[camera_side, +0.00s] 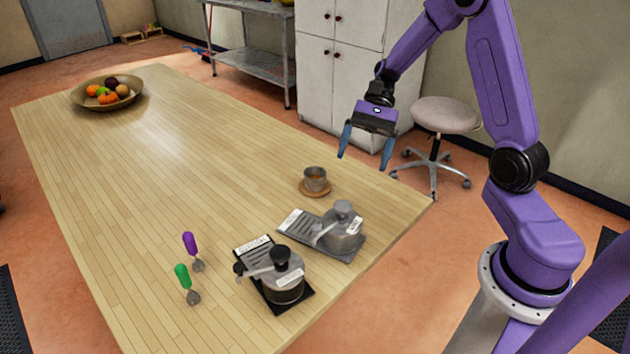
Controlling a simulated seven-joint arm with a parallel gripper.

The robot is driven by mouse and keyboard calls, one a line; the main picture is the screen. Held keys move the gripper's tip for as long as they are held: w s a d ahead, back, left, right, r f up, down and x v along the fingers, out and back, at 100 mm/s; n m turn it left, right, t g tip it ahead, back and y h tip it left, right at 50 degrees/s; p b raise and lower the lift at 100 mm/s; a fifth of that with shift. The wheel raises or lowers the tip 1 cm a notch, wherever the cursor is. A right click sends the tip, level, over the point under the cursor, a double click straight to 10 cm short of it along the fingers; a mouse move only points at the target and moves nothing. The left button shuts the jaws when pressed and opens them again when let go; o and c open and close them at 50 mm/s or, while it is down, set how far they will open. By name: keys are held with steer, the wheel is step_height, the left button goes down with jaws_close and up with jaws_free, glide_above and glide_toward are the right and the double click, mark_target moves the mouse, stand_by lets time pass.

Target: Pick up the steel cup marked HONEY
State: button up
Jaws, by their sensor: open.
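A small steel cup (315,178) stands upright on a round wooden coaster (304,190) near the table's right edge. Something amber-brown shows inside it. No HONEY marking is readable on the cup from here. My gripper (364,160) is open and empty, pointing down. In the picture it is above and to the right of the cup, clear of it, with nothing between its blue fingers.
A fruit bowl (77,100) sits far left. The table's middle is clear.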

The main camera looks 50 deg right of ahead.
steer(key=w+d+f+m+t+y, duration=0.1)
steer(key=w+d+m+t+y, duration=0.15)
steer(key=d+m+t, duration=0.35)
steer(key=w+d+f+m+t+y, duration=0.1)
steer(key=w+d+f+m, duration=0.15)
steer(key=d, duration=0.55)
glide_toward(306, 181)
steer(key=shift+m, duration=0.45)
steer(key=shift+f+x, duration=0.25)
steer(key=shift+x, duration=1.9)
steer(key=shift+w+d, duration=0.1)
steer(key=shift+d, duration=0.1)
steer(key=c, duration=1.2)
